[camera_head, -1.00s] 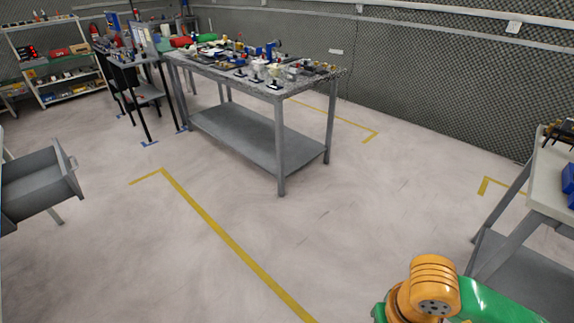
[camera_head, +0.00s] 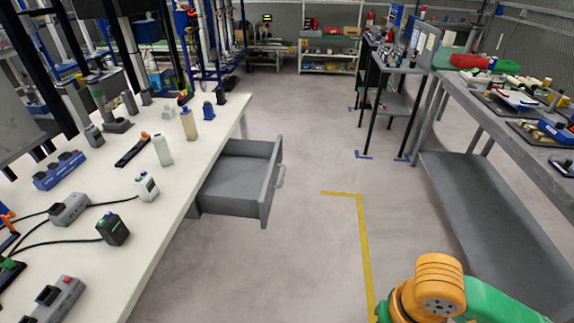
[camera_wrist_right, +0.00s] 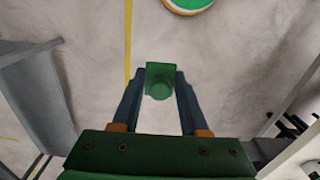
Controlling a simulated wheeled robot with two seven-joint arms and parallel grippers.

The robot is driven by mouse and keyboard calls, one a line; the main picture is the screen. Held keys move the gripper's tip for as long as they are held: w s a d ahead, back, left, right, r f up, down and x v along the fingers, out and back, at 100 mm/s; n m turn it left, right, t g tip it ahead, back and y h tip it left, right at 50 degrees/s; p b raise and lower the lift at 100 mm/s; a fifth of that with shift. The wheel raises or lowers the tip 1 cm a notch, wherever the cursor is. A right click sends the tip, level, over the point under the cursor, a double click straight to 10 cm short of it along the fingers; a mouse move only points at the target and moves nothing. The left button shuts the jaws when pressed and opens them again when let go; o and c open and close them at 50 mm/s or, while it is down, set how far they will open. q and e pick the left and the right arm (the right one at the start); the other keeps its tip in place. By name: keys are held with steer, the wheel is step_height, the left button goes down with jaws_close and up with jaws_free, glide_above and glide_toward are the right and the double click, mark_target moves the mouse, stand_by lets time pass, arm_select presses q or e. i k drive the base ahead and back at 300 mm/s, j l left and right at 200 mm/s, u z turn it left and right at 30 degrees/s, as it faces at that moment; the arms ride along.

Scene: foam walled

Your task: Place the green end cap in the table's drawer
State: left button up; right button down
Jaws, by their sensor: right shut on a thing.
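The green end cap (camera_wrist_right: 160,82) is between the two dark fingers of my right gripper (camera_wrist_right: 157,88) in the right wrist view. The gripper is shut on it and holds it over bare floor. The table's drawer (camera_head: 240,185) is a grey box pulled open from the white table (camera_head: 228,108) on the left in the head view. Its front with the handle faces right, and its inside looks empty. In the head view only my orange and green right arm shows at the bottom right; the gripper and cap are out of that view. My left gripper is not in view.
The white table carries bottles, sockets and cables. A grey workbench (camera_head: 470,205) with a lower shelf stands at the right. A narrow black-legged stand (camera_head: 390,105) and shelving (camera_head: 330,50) stand farther back. The floor (camera_head: 305,250) between drawer and workbench is clear, with yellow lines.

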mark_target(236, 182)
steer(key=i+l+u, duration=0.1)
steer(key=i+u, duration=0.35)
steer(key=i+l+u, duration=0.25)
steer(key=i+u, duration=0.2)
steer(key=i+l+u, duration=0.65)
steer(key=l+u, duration=0.25)
steer(key=i+l+u, duration=0.2)
steer(key=l+u, duration=0.25)
steer(key=l, duration=0.15)
